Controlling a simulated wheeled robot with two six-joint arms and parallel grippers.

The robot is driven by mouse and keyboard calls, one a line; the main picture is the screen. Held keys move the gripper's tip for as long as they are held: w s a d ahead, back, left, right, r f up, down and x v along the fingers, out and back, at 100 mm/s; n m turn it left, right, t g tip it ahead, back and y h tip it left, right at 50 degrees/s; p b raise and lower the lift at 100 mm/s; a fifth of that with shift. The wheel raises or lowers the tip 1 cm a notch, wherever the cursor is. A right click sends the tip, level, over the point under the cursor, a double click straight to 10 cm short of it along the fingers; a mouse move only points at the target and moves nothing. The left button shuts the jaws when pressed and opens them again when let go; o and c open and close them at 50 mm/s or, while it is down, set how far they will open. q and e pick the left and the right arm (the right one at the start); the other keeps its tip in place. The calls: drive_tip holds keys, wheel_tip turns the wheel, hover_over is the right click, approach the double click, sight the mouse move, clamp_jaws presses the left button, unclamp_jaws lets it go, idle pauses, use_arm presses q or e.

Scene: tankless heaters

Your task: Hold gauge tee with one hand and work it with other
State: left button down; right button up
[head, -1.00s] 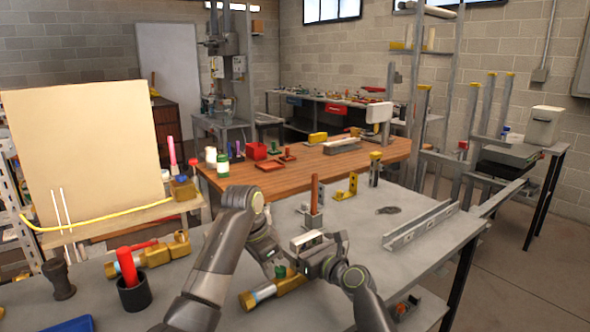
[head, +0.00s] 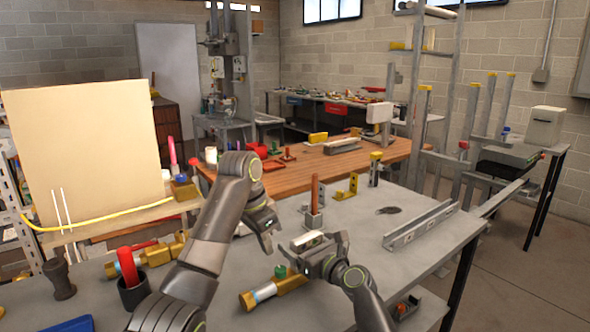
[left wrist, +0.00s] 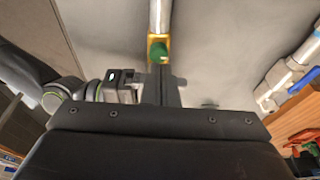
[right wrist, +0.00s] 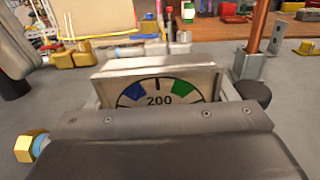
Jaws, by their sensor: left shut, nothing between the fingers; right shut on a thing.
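A brass fitting with a pale blue band, a silver end and a green knob (head: 270,288) lies low beside my right gripper. Its brass and green part shows beyond my left fingers in the left wrist view (left wrist: 158,52). My right gripper (head: 320,246) is shut on a pale metal gauge block (right wrist: 158,82), whose dial reads 200 with blue and green sectors. Whether this block joins the brass fitting is hidden. My left gripper (head: 268,236) is shut and empty, above and apart from the fitting, left of the right gripper.
A copper rod stands in a metal block (head: 314,218) behind my right gripper. A metal channel (head: 422,226) lies at right. A black cup (head: 133,292) with a red-handled tool and another brass fitting (head: 155,255) stand at left.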

sight(274, 281)
use_arm(q)
drive_tip(key=shift+s+a+x, duration=0.15)
drive_tip(key=shift+a+x, duration=0.05)
drive_tip(key=shift+x, duration=0.9)
drive_tip(key=shift+s+a+x, duration=0.15)
drive_tip(key=shift+a+x, duration=0.1)
drive_tip(key=shift+x, duration=0.9)
drive_tip(key=shift+s+a+x, duration=0.15)
drive_tip(key=shift+a+x, duration=0.05)
drive_tip(key=shift+x, duration=0.9)
drive_tip(key=shift+f, duration=0.2)
drive_tip(key=shift+w+d, duration=0.2)
drive_tip(key=shift+d, duration=0.1)
drive_tip(key=shift+s+d, duration=0.1)
drive_tip(key=shift+d, duration=0.1)
use_arm(e)
drive_tip(key=shift+s+a, duration=0.1)
drive_tip(key=shift+a, duration=0.05)
use_arm(q)
drive_tip(key=shift+s+a, duration=0.2)
drive_tip(key=shift+a, duration=0.05)
drive_tip(key=shift+r, duration=0.25)
drive_tip(key=shift+w+d+v, duration=0.1)
drive_tip(key=shift+w+v, duration=0.05)
drive_tip(key=shift+v, duration=0.75)
drive_tip(key=shift+w+d+v, duration=0.1)
drive_tip(key=shift+v, duration=0.8)
drive_tip(key=shift+w+d+v, duration=0.15)
drive_tip(key=shift+v, duration=0.75)
drive_tip(key=shift+r, duration=0.2)
